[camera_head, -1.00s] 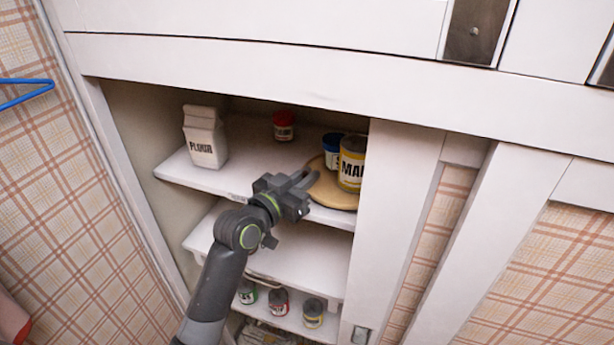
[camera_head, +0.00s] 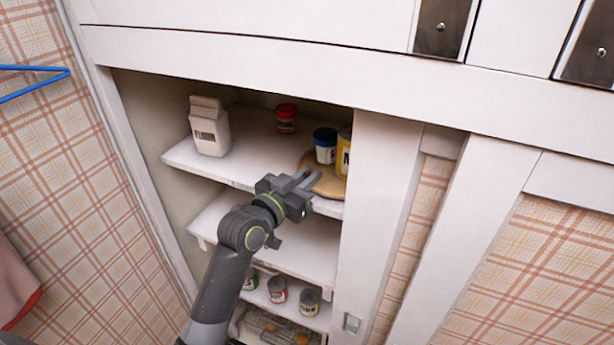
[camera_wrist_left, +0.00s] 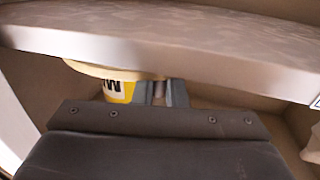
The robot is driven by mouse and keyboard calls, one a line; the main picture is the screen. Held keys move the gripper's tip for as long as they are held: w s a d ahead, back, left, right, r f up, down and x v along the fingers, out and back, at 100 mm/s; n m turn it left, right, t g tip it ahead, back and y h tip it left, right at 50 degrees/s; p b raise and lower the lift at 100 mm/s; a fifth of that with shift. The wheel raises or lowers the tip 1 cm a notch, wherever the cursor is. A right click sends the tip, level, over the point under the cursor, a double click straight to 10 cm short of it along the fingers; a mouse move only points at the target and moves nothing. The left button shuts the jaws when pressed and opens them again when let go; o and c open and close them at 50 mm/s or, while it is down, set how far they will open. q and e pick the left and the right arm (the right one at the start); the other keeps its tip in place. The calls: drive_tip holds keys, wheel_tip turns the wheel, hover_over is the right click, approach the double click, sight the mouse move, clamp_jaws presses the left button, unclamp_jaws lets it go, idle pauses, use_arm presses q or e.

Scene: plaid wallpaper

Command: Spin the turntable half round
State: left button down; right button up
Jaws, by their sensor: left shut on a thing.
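The turntable (camera_head: 330,186) is a round tan disc on the right of the upper cupboard shelf, partly hidden by the white upright. A blue-lidded jar (camera_head: 325,146) and a yellow can (camera_head: 344,158) stand on it; the upright covers much of the can. My left gripper (camera_head: 309,182) is at the turntable's front left edge, shut on a small part there. In the left wrist view, the turntable's rim (camera_wrist_left: 88,69) and the yellow can (camera_wrist_left: 118,91) are beside the fingers (camera_wrist_left: 160,93), with a small brownish piece between them. My right gripper is not in view.
A flour carton (camera_head: 209,127) and a red-lidded jar (camera_head: 286,117) stand on the same shelf, left of the turntable. The white upright (camera_head: 378,190) is close on the right. Several cans stand on a lower shelf. The middle shelf (camera_head: 308,250) looks clear.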

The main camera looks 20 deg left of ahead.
use_arm(q)
drive_tip(key=shift+s+d, duration=0.1)
drive_tip(key=shift+d, duration=0.05)
idle(0.4)
drive_tip(key=c, duration=1.6)
unclamp_jaws()
drive_tip(key=shift+d, duration=0.15)
drive_tip(key=shift+s+a+f, duration=0.15)
drive_tip(key=shift+s+a, duration=0.1)
drive_tip(key=shift+s, duration=0.1)
drive_tip(key=b+v, duration=0.2)
drive_tip(key=v, duration=1.4)
drive_tip(key=shift+s+r+b, duration=0.2)
drive_tip(key=shift+s+b, duration=0.05)
drive_tip(key=shift+b, duration=0.1)
drive_tip(key=shift+a+f, duration=0.1)
